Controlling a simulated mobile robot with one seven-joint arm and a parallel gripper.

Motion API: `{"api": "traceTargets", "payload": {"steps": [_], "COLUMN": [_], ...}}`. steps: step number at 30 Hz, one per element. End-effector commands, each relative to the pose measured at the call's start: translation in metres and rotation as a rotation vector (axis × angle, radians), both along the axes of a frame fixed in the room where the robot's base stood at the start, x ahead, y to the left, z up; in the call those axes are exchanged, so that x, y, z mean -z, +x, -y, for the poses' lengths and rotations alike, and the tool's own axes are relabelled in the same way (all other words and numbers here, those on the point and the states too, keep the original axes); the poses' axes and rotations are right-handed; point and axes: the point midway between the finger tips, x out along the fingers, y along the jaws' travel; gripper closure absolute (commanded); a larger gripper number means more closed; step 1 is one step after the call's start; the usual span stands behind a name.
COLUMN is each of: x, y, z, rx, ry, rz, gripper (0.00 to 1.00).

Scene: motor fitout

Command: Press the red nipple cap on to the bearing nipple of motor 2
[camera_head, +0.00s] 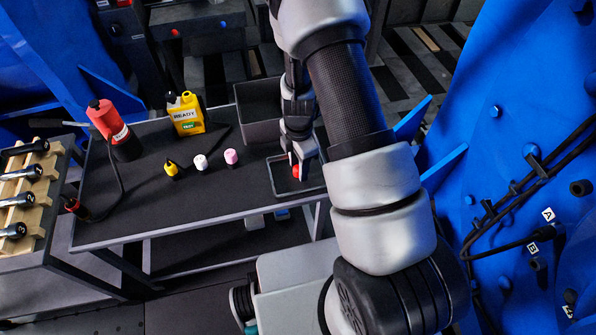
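The red nipple cap (295,172) shows as a small red spot at the tips of my gripper (301,163), over the shallow black tray (278,186) at the right end of the bench. The gripper points down, and its fingers partly hide the cap. I cannot tell whether they are closed on it or only around it. A large blue machine body (505,150) fills the right side, with cables and labels A and B. No motor number is readable, and I cannot pick out the bearing nipple.
Yellow (171,168), white (201,162) and pink (231,157) caps stand on the dark bench (150,203). Behind them are a yellow bottle (186,114), a red-and-black grease tool (115,130) with a hose, and a deep grey bin (262,131). A wooden rack (38,190) is at left.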

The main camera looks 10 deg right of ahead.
Motion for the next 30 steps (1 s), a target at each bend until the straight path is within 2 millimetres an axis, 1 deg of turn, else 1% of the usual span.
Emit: {"api": "traceTargets", "payload": {"steps": [6, 8, 12, 13, 23, 26, 29, 30], "x": [0.0, 0.0, 0.0, 0.0, -0.001, -0.011, -0.03, -0.038], "y": [0.0, 0.0, 0.0, 0.0, 0.0, 0.001, 0.001, 0.001], "z": [0.0, 0.0, 0.0, 0.0, 0.0, 0.0, 0.0, 0.0], "rx": [0.0, 0.0, 0.0, 0.0, 0.0, -0.001, -0.001, -0.001], "ry": [0.0, 0.0, 0.0, 0.0, 0.0, 0.001, 0.001, 0.001], "rz": [0.001, 0.001, 0.001, 0.001, 0.001, 0.003, 0.004, 0.005], "gripper": [0.62, 0.71, 0.94, 0.98, 0.99, 0.99, 0.99, 0.99]}}
